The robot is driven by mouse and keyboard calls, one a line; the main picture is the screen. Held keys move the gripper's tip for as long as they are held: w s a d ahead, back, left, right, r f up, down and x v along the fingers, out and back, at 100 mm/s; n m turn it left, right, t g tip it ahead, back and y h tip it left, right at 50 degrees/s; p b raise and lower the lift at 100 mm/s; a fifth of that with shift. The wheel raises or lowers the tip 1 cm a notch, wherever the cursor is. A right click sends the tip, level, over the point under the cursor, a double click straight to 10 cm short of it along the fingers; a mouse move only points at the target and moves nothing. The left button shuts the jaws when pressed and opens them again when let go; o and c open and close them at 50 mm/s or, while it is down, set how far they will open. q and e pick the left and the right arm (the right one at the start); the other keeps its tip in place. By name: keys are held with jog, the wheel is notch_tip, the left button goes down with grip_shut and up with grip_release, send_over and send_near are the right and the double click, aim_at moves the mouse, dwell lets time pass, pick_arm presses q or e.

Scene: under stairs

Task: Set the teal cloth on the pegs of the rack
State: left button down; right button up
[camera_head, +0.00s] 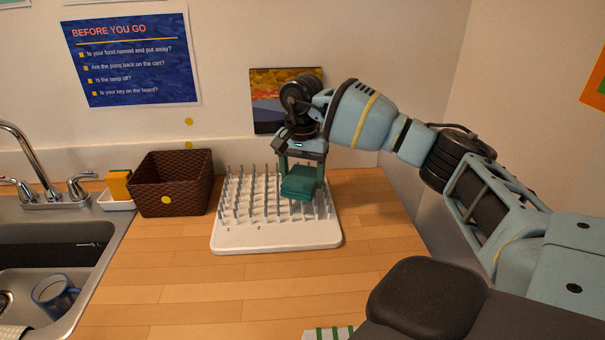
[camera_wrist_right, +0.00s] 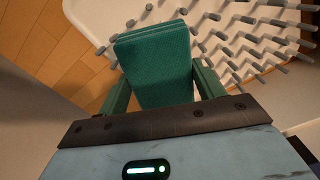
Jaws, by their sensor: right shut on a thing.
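The teal cloth (camera_head: 299,186) is a folded stack. My right gripper (camera_head: 301,175) is shut on it, pointing down over the right part of the rack. In the right wrist view the cloth (camera_wrist_right: 157,62) sits between the two green fingers of the right gripper (camera_wrist_right: 160,92). The rack (camera_head: 275,240) is a white board with rows of upright grey pegs, standing on the wooden counter. The rack (camera_wrist_right: 98,12) also shows beyond the cloth in the right wrist view. I cannot tell whether the cloth touches the pegs. My left gripper is not in view.
A brown woven basket (camera_head: 170,185) stands just left of the rack. A sponge (camera_head: 119,184) sits in a white dish by the sink (camera_head: 115,235), which holds a blue mug (camera_head: 54,294). A picture (camera_head: 268,100) is behind my right gripper. The counter (camera_head: 200,290) in front of the rack is mostly clear.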

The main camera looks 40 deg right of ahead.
aim_at(302, 177)
jog(key=shift+f, duration=0.15)
jog(key=o, duration=1)
jog(key=shift+f, duration=0.1)
jog(key=shift+o, duration=0.2)
notch_tip(302, 177, up, 12)
jog(key=shift+r, duration=0.2)
jog(key=shift+a+f, duration=0.1)
